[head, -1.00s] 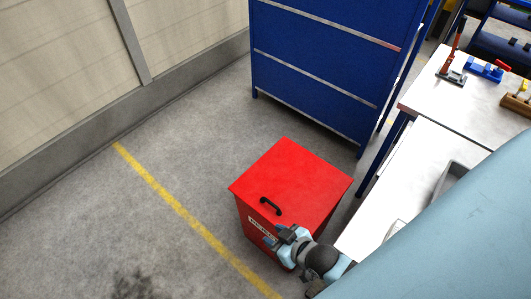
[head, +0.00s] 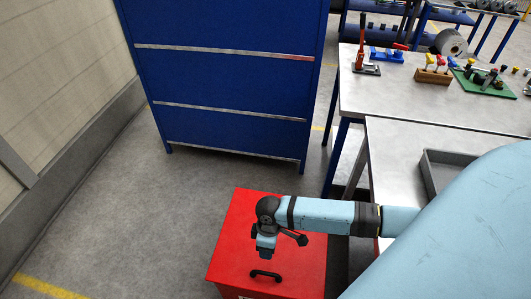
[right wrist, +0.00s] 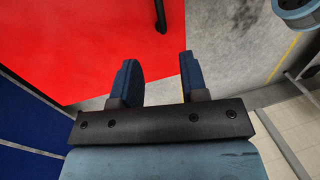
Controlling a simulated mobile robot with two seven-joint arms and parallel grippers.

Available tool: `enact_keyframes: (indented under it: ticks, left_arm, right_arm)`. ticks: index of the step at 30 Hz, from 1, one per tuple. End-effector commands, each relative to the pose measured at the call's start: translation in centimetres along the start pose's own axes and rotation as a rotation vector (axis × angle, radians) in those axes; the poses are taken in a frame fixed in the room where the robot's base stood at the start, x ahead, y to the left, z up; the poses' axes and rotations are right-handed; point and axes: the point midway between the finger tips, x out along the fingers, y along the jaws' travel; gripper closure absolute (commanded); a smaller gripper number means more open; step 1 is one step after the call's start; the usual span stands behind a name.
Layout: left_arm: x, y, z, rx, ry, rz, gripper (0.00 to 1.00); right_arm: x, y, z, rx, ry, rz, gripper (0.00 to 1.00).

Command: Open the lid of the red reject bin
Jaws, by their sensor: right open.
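The red reject bin (head: 235,242) stands on the floor at the bottom middle of the head view. Its flat red lid looks shut, and a black bar handle (head: 265,275) sits near the lid's front edge. My right gripper (head: 265,250) is over the lid, just behind the handle in the picture, apart from it. In the right wrist view the two fingers of my right gripper (right wrist: 158,75) are spread with nothing between them. The red lid (right wrist: 80,40) fills the upper left there, and part of the handle (right wrist: 160,15) shows at the top edge. My left gripper is not in view.
A blue cabinet (head: 230,75) stands behind the bin. A workbench (head: 400,160) is close on the right, with a grey tray (head: 430,175) and tools. Open floor with a yellow line (head: 45,287) lies to the left.

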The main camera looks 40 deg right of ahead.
Motion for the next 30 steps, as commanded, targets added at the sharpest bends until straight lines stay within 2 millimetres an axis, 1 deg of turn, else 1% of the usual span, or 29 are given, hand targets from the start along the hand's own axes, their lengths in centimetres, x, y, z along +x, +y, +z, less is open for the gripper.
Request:
enact_keyframes:
  ticks: [5, 12, 15, 18, 21, 24, 30]
  left_arm:
    - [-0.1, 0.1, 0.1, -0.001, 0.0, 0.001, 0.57]
    - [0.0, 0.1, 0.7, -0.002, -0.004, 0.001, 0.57]
    - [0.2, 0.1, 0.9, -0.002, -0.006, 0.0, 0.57]
    - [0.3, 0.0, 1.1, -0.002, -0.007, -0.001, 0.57]
    - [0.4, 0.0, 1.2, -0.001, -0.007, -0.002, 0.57]
    - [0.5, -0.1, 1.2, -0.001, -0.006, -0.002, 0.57]
    - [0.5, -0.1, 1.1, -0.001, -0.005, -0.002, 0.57]
  right_arm:
    - [2.6, -0.1, 0.1, 0.001, -0.004, -0.004, 0.6]
    - [7.8, -0.1, 0.0, 0.002, -0.002, -0.002, 0.6]
    - [9.8, -0.1, 0.0, 0.001, -0.001, -0.001, 0.6]
    - [11.3, -0.1, 0.0, 0.001, 0.0, -0.001, 0.6]
    - [12.4, -0.1, 0.0, 0.001, 0.0, -0.001, 0.6]
    - [13.1, 0.0, 0.0, 0.001, 0.0, 0.0, 0.6]
    - [13.3, -0.1, 0.0, -0.001, 0.001, 0.0, 0.6]
